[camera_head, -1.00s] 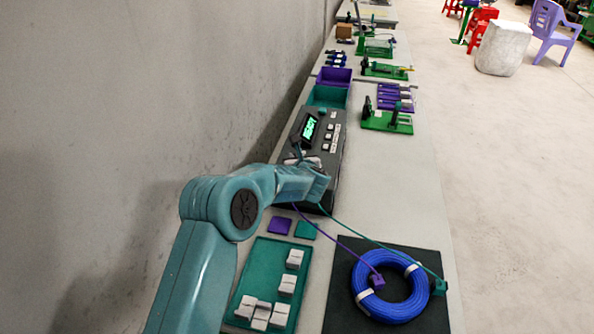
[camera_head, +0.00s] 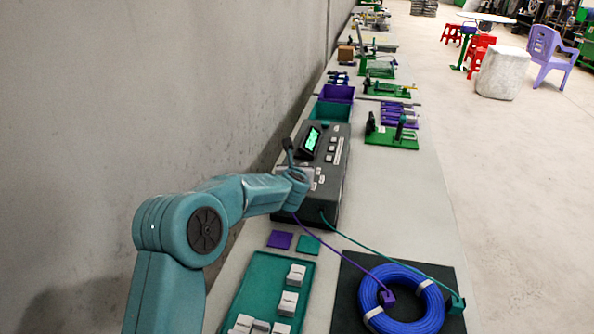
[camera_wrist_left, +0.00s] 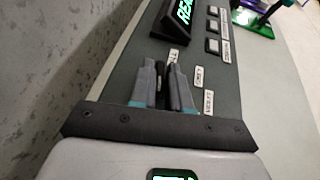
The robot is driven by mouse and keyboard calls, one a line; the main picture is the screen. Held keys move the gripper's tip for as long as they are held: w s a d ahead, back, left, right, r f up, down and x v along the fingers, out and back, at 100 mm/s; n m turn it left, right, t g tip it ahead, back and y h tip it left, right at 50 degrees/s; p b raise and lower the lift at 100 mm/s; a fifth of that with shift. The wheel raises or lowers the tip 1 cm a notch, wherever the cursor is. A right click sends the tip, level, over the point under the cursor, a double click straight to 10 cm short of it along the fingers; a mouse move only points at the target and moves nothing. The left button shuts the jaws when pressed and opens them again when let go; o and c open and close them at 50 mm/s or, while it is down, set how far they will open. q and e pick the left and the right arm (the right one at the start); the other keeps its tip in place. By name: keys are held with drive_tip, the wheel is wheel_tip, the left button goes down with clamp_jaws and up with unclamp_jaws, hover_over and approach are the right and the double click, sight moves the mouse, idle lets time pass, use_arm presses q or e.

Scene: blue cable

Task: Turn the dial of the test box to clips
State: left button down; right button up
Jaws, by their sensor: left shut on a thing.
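The dark grey test box (camera_head: 330,188) stands on the bench in the head view, with its green-lit display (camera_head: 312,138) tilted up. My left gripper (camera_head: 291,160) is over the box's near left part, where the dial is hidden in this view. In the left wrist view my left gripper (camera_wrist_left: 165,90) is shut on the dial (camera_wrist_left: 161,84), a dark piece showing narrowly between the fingers. Small white labels (camera_wrist_left: 198,77) lie around it, too blurred to read surely. The display (camera_wrist_left: 184,14) shows green letters starting "REA". My right gripper is not in view.
A purple lead and a green lead run from the box to the blue cable coil (camera_head: 433,298) on a black mat (camera_head: 350,283). A teal tray (camera_head: 262,280) holds several white blocks. Teal (camera_head: 332,112) and purple bins stand behind the box. A wall (camera_head: 150,90) borders the left.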

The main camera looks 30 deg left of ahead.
use_arm(q)
drive_tip(key=c, duration=1.2)
unclamp_jaws()
drive_tip(key=shift+f, duration=0.1)
drive_tip(key=shift+s, duration=0.1)
drive_tip(key=b+v, duration=0.2)
drive_tip(key=v, duration=1.4)
drive_tip(key=shift+s, duration=0.15)
drive_tip(key=shift+s+d, duration=0.1)
